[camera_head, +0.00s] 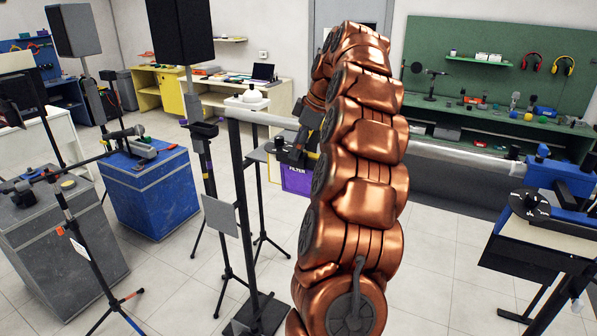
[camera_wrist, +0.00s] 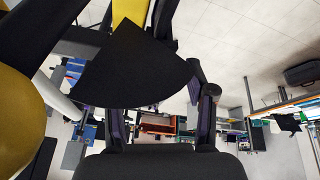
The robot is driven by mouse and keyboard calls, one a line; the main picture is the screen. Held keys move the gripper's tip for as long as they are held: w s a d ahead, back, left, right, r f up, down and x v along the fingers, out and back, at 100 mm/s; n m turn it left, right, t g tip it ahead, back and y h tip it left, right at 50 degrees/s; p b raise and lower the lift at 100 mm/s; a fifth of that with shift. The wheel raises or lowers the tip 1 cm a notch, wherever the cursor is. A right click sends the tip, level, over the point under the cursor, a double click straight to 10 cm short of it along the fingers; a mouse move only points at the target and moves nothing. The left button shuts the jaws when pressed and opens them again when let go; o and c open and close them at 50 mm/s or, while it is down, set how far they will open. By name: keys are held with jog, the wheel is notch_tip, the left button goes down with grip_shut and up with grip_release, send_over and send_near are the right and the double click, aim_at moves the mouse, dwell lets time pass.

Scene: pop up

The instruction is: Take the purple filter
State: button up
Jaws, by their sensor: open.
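A purple box (camera_head: 297,180) with white lettering that reads "FILTER" shows in the head view, just left of my copper arm. The arm hides its right part. My gripper (camera_wrist: 162,97) is open in the wrist view, its two dark fingers apart. A flat black wedge-shaped piece (camera_wrist: 135,62) lies across the view between and beyond the fingers; I cannot tell whether they touch it. In the head view the arm arches over and its wrist end comes down near a dark round piece (camera_head: 280,146), above the purple box. No purple filter can be made out clearly in the wrist view.
A metal bar (camera_head: 460,157) runs right from behind my arm to a blue clamp stand (camera_head: 550,180). A blue cabinet (camera_head: 150,195) is further left. A yellow rounded thing (camera_wrist: 18,120) is close in the wrist view.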

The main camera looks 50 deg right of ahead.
jog(key=shift+c, duration=0.3)
grip_shut()
jog(key=shift+r, duration=0.1)
dwell(0.4)
